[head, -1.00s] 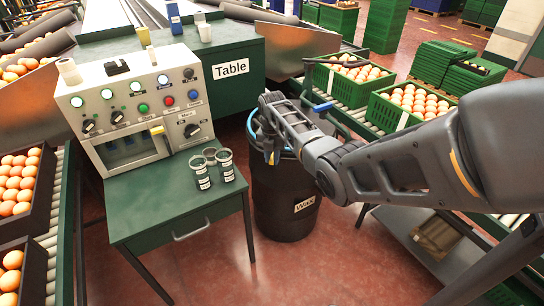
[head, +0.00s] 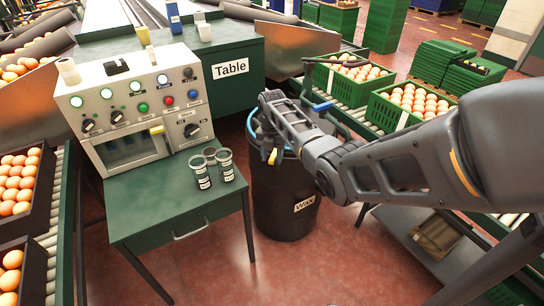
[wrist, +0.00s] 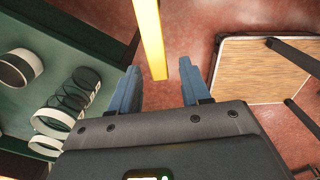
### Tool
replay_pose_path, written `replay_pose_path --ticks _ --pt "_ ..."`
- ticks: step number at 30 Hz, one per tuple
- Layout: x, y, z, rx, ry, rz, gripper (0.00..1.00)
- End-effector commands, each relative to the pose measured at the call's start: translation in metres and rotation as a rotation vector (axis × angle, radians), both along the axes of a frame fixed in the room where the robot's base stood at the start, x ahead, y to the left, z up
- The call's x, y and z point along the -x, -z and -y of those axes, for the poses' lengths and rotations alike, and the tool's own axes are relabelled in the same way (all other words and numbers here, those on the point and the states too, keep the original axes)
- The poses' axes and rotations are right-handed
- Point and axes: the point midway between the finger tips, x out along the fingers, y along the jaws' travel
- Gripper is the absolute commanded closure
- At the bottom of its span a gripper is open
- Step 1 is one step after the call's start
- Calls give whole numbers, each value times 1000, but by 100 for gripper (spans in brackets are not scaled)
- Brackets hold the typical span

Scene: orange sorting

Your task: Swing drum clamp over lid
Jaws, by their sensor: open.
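The black drum (head: 285,215) labelled wax stands on the floor right of the small green table. Its top has a blue rim (head: 251,125), mostly hidden behind my arm, so I cannot make out the lid. A small yellow piece (head: 272,157) shows at the drum's top edge beside my gripper (head: 266,148). In the wrist view a yellow bar (wrist: 150,38), perhaps the clamp's handle, reaches down to between the blue fingertips of my gripper (wrist: 160,88). The fingers are apart, with a visible gap on both sides of the bar.
The green table (head: 175,205) with several labelled jars (head: 203,172) stands close left of the drum. A control panel (head: 140,100) stands behind it. Green crates of oranges (head: 385,105) sit on the conveyor to the right. Red floor is open in front of the drum.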

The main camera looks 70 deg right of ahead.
Motion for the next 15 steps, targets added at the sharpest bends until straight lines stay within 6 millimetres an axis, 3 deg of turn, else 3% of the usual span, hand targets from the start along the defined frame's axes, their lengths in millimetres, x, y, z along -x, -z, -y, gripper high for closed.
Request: replay_pose_path --ticks 9,15 --pt "0 -49 1 3 0 2 53" --pt "0 -70 0 1 0 1 53"
